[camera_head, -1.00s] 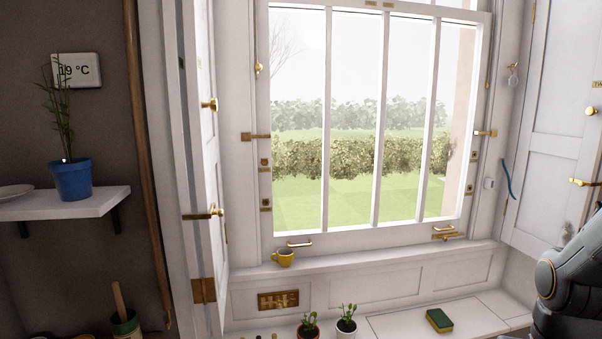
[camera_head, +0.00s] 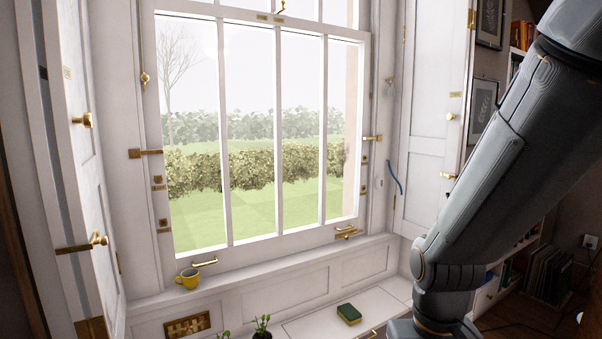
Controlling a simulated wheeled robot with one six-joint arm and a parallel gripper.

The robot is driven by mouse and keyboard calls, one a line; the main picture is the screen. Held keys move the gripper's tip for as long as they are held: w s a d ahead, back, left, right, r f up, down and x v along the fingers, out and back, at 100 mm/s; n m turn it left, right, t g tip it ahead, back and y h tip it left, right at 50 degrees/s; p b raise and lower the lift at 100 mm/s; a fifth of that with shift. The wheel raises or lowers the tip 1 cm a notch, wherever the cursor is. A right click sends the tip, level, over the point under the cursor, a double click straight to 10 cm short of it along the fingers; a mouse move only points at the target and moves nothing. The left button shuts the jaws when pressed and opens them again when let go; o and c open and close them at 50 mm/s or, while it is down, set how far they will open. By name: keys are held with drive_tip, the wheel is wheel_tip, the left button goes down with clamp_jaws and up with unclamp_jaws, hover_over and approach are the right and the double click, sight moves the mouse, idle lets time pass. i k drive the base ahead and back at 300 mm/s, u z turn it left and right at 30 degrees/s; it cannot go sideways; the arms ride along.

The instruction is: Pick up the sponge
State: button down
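The sponge (camera_head: 349,314) is a small block with a dark green top and a yellow lower side. It lies flat on the white window seat (camera_head: 318,326) below the window, toward the right end. My arm rises at the right side of the picture, to the right of the sponge. My gripper is outside the picture, so its state and its distance from the sponge do not show.
A small potted plant (camera_head: 262,328) stands left of the sponge. An open white shutter (camera_head: 431,130) is behind my arm. The seat around the sponge is clear.

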sight(347, 311)
drive_tip(key=u, duration=0.15)
drive_tip(key=i, duration=1.4)
drive_tip(key=z, duration=0.25)
